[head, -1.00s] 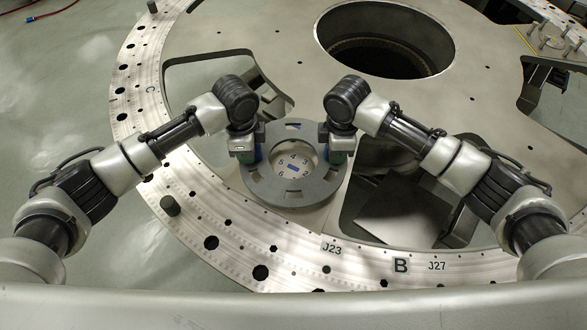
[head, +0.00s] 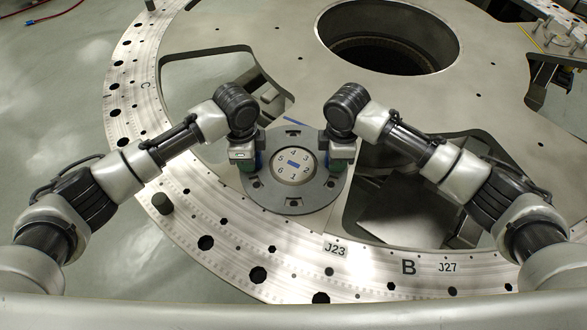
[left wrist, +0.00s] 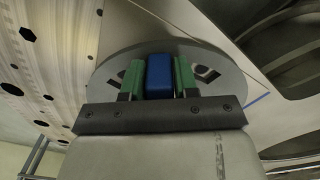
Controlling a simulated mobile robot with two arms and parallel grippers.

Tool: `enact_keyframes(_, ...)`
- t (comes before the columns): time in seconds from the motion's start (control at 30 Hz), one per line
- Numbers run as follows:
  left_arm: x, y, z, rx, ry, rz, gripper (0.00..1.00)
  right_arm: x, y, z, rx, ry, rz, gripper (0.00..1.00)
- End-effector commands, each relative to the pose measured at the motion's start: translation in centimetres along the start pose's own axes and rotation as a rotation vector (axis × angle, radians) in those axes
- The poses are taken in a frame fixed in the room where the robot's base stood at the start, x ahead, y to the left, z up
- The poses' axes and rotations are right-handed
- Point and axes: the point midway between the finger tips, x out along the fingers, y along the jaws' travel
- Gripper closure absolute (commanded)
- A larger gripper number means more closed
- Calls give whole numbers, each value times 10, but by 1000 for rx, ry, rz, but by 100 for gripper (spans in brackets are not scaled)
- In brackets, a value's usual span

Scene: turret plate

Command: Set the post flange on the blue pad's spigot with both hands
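The post flange is a grey ring (head: 293,203) with slots and holes, in the middle of the head view. Through its opening shows a pale round spigot top (head: 294,177) with numbers and a small blue rectangle. The ring lies around this top; whether it rests fully down I cannot tell. My left gripper (head: 250,163) is at the ring's left side. In the left wrist view its green fingers (left wrist: 158,78) stand close on both sides of a blue grip block (left wrist: 160,75) on the ring. My right gripper (head: 336,163) is at the ring's right side; its fingertips are partly hidden.
A blue line (head: 290,121) shows on the plate behind the ring. The large turret plate (head: 250,75) has a wide round hole (head: 385,45) at the back and cutouts on both sides. A short dark peg (head: 162,203) stands on the drilled rim, left of the ring.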

Motion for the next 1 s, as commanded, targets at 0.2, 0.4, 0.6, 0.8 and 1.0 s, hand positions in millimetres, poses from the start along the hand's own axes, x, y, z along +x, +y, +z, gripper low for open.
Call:
enact_keyframes(0.2, -1, 0, 0, 0, 0, 0, 49, -1, 0, 0, -1, 0, -1, 49)
enact_keyframes(0.4, -2, 0, 0, 1, -1, 0, 49, -1, 0, 0, -1, 0, -1, 49)
enact_keyframes(0.6, -25, -1, 0, 2, 1, -4, 49, -1, 0, 0, -1, 0, 0, 49)
enact_keyframes(0.8, -69, -1, 0, 2, 1, -4, 49, -1, 0, 0, -1, -1, 0, 49)
enact_keyframes(1.0, -104, -1, 0, 1, 1, -2, 49, -1, 0, 0, -1, -1, -1, 49)
